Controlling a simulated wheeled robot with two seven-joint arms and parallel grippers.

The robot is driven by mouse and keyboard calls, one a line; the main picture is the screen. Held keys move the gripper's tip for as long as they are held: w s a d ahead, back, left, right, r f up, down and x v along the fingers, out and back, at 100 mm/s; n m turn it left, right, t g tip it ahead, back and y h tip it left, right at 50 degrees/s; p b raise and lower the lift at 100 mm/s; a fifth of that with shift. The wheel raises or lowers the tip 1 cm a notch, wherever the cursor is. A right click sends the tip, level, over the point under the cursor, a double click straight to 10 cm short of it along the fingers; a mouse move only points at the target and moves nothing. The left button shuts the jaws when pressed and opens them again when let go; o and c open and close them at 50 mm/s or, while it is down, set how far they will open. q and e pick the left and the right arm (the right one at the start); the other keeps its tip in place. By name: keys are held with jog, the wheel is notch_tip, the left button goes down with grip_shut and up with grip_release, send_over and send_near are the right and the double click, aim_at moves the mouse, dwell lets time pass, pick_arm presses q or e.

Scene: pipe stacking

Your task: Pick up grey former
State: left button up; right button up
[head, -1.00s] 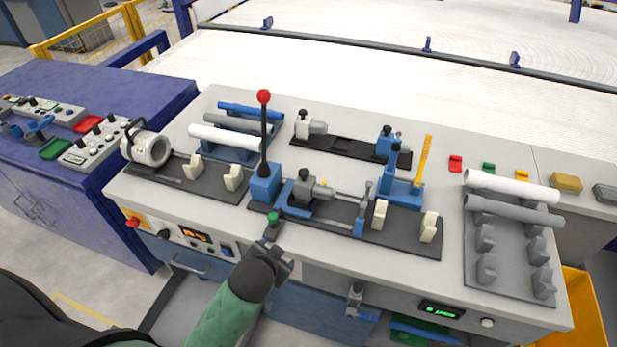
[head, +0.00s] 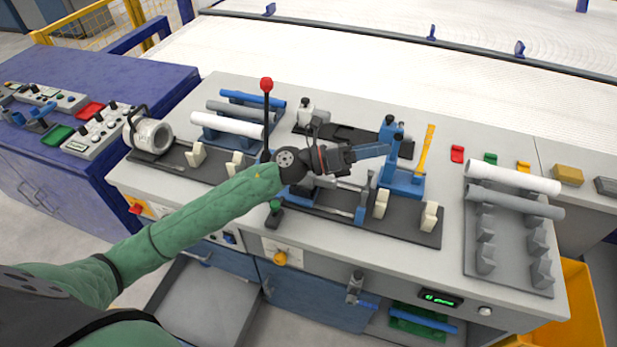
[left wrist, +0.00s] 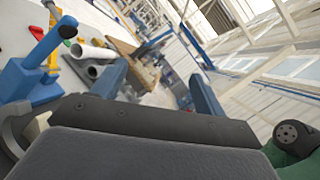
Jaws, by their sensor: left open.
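My left gripper (head: 374,152) is open over the middle of the bench, its blue-grey fingers pointing right towards a blue upright clamp (head: 402,165). In the left wrist view the two fingers (left wrist: 158,82) stand apart with nothing between them. I cannot tell for sure which part is the grey former. A grey block with a black knob (head: 307,118) stands on the rear black base, beyond my wrist. A similar grey part on the front black base is largely hidden behind my gripper. My right gripper is not in view.
A red-knobbed lever (head: 266,88) stands close beside my left arm. White, grey and blue pipes lie on a rack (head: 222,138) at left. A white pipe (head: 513,178) and a grey pipe (head: 514,203) lie on the right rack. A yellow handle (head: 425,150) stands upright.

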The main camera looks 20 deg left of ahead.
pick_arm(q)
notch_tip(320, 180, down, 4)
jog(key=a+m+g+y, duration=0.1)
jog(key=m+g+y, duration=0.2)
jog(key=m+g, duration=0.25)
jog(key=m+g+y, duration=0.2)
jog(key=m+y, duration=0.5)
jog(key=y, duration=0.4)
send_near(318, 177)
jog(key=a, duration=0.3)
jog(key=p+x, duration=0.1)
jog(key=x, duration=0.1)
jog(key=p+x, duration=0.1)
jog(key=x, duration=0.1)
jog(key=shift+w, duration=0.2)
jog(key=d+f+p, duration=0.2)
jog(key=shift+w+f+p, duration=0.15)
jog(key=shift+f+p, duration=0.15)
jog(key=shift+d+f, duration=0.2)
jog(key=shift+f, duration=0.5)
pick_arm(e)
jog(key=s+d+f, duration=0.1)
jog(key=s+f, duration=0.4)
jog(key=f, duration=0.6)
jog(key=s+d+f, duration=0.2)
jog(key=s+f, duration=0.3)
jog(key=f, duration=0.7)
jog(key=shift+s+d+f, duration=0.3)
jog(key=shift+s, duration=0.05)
